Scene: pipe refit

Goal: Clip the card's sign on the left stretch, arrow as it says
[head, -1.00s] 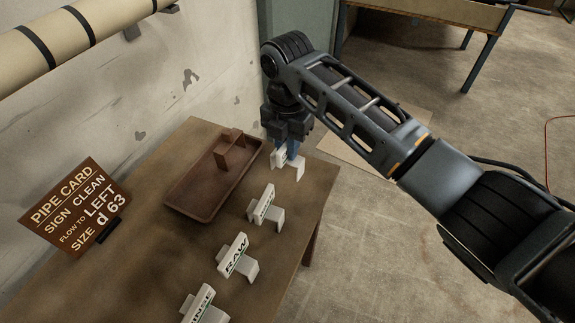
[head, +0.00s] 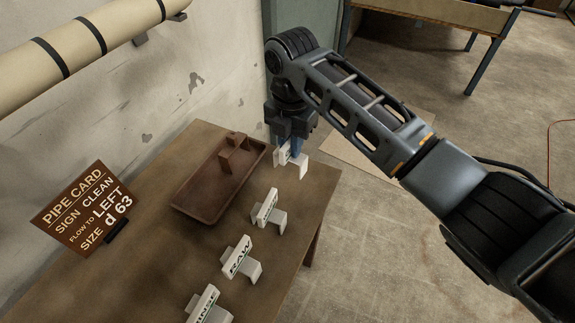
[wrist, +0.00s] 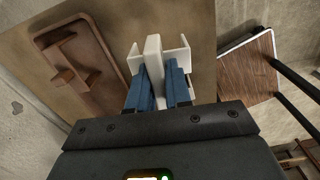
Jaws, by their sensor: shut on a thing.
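The brown pipe card (head: 84,208) stands at the left of the table and reads SIGN CLEAN, FLOW TO LEFT, SIZE d 63. My gripper (head: 288,146) is at the table's far right corner, shut on a white clip sign (head: 302,166). In the wrist view the blue fingers of my gripper (wrist: 158,88) pinch the white sign (wrist: 153,48); its lettering cannot be read. Other white clip signs stand in a row: one with unclear lettering (head: 265,208), one reading RAW (head: 239,258), and one partly cut off, ending in NSE (head: 205,306). A beige pipe (head: 90,38) with black bands runs along the wall.
A brown tray (head: 190,208) with a raised block lies on the table (head: 150,270) left of my gripper; it also shows in the wrist view (wrist: 106,104). A workbench (head: 440,14) stands at the back right. The floor right of the table is open.

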